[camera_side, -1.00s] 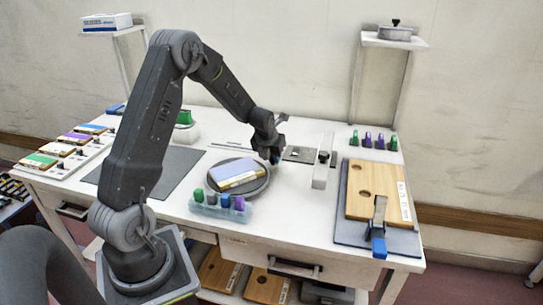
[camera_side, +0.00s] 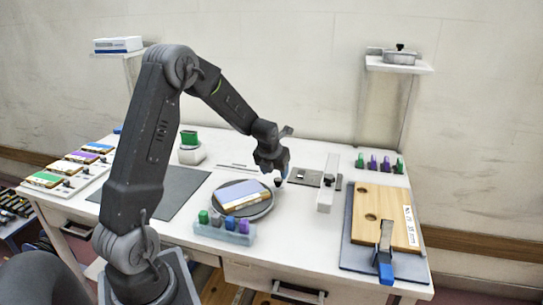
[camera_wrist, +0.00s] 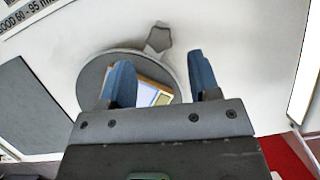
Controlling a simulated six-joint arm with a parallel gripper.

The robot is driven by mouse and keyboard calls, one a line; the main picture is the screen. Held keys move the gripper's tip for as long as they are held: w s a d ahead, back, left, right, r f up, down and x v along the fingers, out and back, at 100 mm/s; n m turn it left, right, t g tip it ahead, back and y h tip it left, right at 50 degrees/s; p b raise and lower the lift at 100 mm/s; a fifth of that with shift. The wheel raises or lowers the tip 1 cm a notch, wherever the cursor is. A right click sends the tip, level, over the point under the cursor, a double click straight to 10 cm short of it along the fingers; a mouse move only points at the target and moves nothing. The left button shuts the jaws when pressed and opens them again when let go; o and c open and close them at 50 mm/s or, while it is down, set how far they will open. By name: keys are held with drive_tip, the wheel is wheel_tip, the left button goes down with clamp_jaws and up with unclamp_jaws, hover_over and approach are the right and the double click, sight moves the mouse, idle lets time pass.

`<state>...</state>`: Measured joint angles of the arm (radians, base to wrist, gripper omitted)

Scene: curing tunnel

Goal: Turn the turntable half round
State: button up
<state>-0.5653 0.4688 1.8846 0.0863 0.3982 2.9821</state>
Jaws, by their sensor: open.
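The turntable (camera_side: 243,200) is a round grey disc on the white bench, with a lavender-topped wooden block (camera_side: 239,194) lying on it. In the wrist view the disc (camera_wrist: 92,78) is partly hidden by my fingers. A dark grey star-shaped knob (camera_wrist: 158,38) shows at its edge; in the side view a small knob (camera_side: 277,181) stands at the disc's right rim. My gripper (camera_side: 281,172) is above that rim, and its two blue fingers (camera_wrist: 162,82) are apart with nothing held. The block shows between and below the fingers. I cannot tell the exact height.
A pale blue holder (camera_side: 225,231) with several coloured pieces stands in front of the turntable. A white bar (camera_side: 327,185) stands to its right, then a clamped wooden board (camera_side: 385,218). A dark mat (camera_side: 172,190) lies left. A white stand with a green piece (camera_side: 190,152) is behind.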

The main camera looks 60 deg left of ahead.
drive_tip(key=v, duration=0.9)
drive_tip(key=shift+r, duration=0.3)
drive_tip(key=shift+s+d, duration=0.1)
